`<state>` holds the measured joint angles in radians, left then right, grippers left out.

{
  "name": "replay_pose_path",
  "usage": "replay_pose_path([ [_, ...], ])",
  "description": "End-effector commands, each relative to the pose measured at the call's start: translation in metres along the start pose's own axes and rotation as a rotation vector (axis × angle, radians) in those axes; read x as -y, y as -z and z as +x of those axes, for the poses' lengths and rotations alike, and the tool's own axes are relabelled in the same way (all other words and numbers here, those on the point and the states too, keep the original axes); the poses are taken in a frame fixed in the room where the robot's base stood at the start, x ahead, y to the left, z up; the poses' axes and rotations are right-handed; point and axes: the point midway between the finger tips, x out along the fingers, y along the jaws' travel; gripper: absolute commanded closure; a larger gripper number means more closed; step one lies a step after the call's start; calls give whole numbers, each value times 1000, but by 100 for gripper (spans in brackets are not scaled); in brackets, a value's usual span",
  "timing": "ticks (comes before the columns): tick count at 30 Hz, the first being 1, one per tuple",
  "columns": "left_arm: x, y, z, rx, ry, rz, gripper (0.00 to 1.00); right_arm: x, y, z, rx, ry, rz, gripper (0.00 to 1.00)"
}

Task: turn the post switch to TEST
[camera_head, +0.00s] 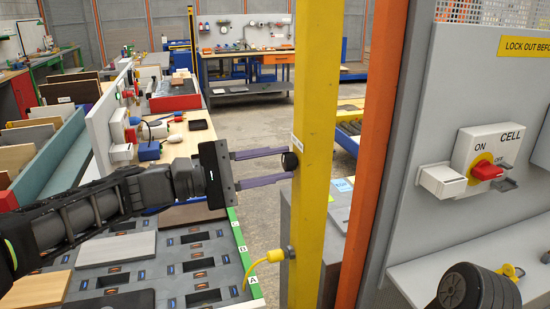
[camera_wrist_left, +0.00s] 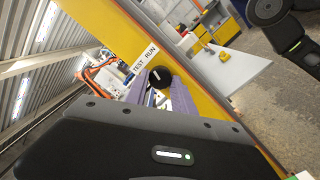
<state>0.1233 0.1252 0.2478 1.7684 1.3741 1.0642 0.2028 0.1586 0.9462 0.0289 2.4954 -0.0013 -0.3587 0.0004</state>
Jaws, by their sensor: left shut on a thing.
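The post switch is a round black knob (camera_head: 290,160) on the tall yellow post (camera_head: 314,110). My left gripper (camera_head: 291,166) reaches it from the left, with one purple finger above and one below, shut on the knob. In the left wrist view the knob (camera_wrist_left: 160,77) sits between the finger ends of my left gripper (camera_wrist_left: 161,82). A white label (camera_wrist_left: 145,60) on the post beside it reads TEST and RUN. A small light mark shows on the knob, but I cannot tell which word it points to. My right gripper is not clearly seen.
An orange post (camera_head: 378,150) stands right of the yellow one. A grey panel at right carries a CELL switch box (camera_head: 487,160) with a red handle. A yellow cable (camera_head: 265,260) meets the post low down. A slotted board (camera_head: 195,262) lies below my left arm.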

Motion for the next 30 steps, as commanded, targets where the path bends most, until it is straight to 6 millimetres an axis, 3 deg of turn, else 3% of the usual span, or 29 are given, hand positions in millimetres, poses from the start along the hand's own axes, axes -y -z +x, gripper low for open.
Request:
replay_pose_path([
  [12,1,0,0,-9,-6,-248,100,6,0,-15,0,0,1,62],
  [29,2,0,0,-10,-7,-284,100,6,0,-16,0,0,0,62],
  [30,2,0,0,-10,-7,-284,66,6,0,-16,0,0,0,62],
])
